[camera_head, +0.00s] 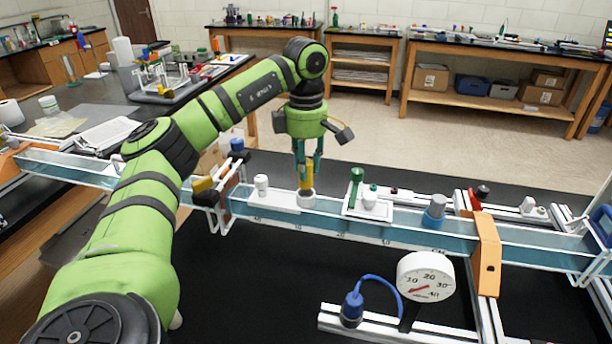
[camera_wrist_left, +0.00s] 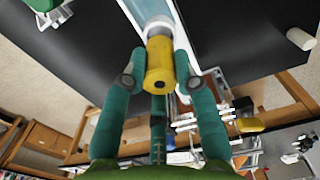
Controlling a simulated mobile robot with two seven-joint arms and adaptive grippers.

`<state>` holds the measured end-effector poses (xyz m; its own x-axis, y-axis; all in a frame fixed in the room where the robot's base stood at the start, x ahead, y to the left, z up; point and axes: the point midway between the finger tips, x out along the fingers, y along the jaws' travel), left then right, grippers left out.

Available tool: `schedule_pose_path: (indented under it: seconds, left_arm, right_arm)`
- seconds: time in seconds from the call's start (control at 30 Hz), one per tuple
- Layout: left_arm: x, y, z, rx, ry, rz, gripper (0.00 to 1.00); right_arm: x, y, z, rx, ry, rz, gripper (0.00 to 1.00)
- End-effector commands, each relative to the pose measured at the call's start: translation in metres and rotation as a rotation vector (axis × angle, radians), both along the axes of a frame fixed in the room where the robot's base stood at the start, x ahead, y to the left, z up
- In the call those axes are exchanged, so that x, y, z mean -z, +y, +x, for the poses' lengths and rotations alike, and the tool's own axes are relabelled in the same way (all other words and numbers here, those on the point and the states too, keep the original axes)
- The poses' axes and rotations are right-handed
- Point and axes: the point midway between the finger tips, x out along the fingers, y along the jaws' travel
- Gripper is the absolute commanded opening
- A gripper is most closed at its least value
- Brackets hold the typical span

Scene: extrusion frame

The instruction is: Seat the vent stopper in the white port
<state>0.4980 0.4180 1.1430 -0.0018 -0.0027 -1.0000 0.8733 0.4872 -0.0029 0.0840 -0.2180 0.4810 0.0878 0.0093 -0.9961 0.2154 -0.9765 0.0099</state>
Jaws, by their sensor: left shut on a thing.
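The vent stopper, a yellow cylinder (camera_head: 306,181), is held upright between the fingers of my left gripper (camera_head: 308,170). The stopper also shows in the left wrist view (camera_wrist_left: 160,68), with a teal finger on each side of it. The white port (camera_head: 306,199) is a short round collar on the clear blue channel. The stopper's lower end is at the port's mouth in the head view; how deep it sits inside is hidden. The port's rim shows just beyond the stopper in the left wrist view (camera_wrist_left: 157,24). My right gripper is not in view.
The long channel (camera_head: 400,232) crosses the black bench. A white fitting (camera_head: 262,186) stands left of the port, and a green post (camera_head: 356,186) stands to its right. An orange bracket (camera_head: 487,254) and a dial gauge (camera_head: 426,278) are further right.

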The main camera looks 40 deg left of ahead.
Motion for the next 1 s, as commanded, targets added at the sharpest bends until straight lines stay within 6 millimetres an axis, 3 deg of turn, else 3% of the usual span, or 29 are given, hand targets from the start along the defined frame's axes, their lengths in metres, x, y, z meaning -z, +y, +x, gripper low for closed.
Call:
schedule_pose_path:
  seconds: [0.3,0.7,0.73,0.8,1.0]
  left_arm:
    - [0.037,0.001,0.0,0.001,0.001,0.0,0.02]
    - [0.045,0.001,0.0,0.001,0.0,0.0,0.02]
    - [0.045,0.001,0.0,0.001,-0.001,0.0,0.34]
    - [0.044,0.001,0.0,0.001,-0.001,0.0,0.53]
    - [0.044,0.001,0.0,0.001,-0.001,0.0,0.53]
  right_arm:
    - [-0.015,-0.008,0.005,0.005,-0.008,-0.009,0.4]
    - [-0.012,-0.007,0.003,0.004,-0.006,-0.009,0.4]
    - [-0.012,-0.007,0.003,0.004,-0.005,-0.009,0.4]
    - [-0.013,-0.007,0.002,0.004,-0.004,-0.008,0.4]
    - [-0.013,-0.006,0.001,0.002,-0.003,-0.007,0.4]
